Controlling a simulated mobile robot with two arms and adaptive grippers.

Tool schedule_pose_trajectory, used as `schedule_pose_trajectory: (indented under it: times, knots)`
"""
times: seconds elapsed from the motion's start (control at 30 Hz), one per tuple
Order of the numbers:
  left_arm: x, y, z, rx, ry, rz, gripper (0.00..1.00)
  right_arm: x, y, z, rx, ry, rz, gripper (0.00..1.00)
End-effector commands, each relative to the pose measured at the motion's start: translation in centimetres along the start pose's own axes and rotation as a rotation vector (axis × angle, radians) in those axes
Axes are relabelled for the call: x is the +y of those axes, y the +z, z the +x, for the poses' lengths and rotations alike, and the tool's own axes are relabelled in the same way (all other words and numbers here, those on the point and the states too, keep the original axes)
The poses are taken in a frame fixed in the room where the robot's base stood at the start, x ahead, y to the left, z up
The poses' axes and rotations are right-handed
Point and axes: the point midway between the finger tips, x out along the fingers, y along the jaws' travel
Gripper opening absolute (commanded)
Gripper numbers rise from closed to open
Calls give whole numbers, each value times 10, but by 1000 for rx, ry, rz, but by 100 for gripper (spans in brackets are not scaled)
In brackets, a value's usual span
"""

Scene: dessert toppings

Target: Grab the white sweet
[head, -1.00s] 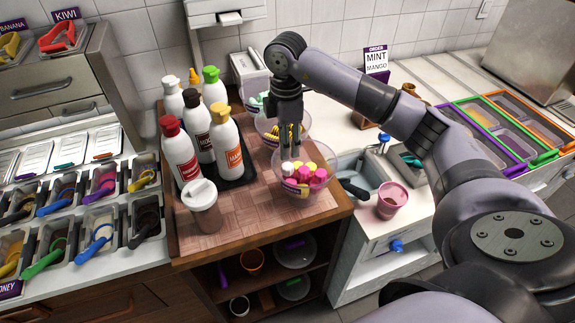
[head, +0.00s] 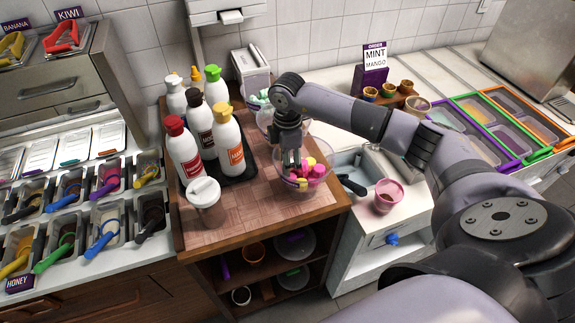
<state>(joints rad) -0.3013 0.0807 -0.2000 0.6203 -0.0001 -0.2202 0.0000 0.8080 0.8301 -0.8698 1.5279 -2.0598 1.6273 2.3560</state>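A clear bowl (head: 303,196) holding pink and yellow sweets (head: 316,171) stands near the front right of the wooden counter. No white sweet can be made out clearly in it. My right gripper (head: 291,163) points down at the left part of this bowl, its fingertips close to the sweets. Whether its fingers are open or shut is too small to tell. Behind it, another clear bowl (head: 252,100) holds pale and teal pieces and is partly covered by my arm. A further bowl between them is mostly hidden by my gripper. My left gripper is not in view.
Several sauce bottles (head: 230,140) stand on a dark tray left of the bowls, with a lidded cup (head: 207,205) in front. A small sink (head: 355,168) and a pink cup (head: 387,196) are to the right. The counter's front middle is clear.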

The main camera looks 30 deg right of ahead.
Motion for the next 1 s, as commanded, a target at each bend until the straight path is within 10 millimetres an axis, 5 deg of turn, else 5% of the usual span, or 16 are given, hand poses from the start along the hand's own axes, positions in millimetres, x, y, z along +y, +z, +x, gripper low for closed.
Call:
schedule_pose_trajectory:
  times: [0.3,0.67,1.0]
  knots:
    - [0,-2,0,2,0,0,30,0,1,0,-1,-1,1,14]
    - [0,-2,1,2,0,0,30,1,0,-4,0,1,1,13]
    - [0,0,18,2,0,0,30,2,0,-47,2,8,0,13]
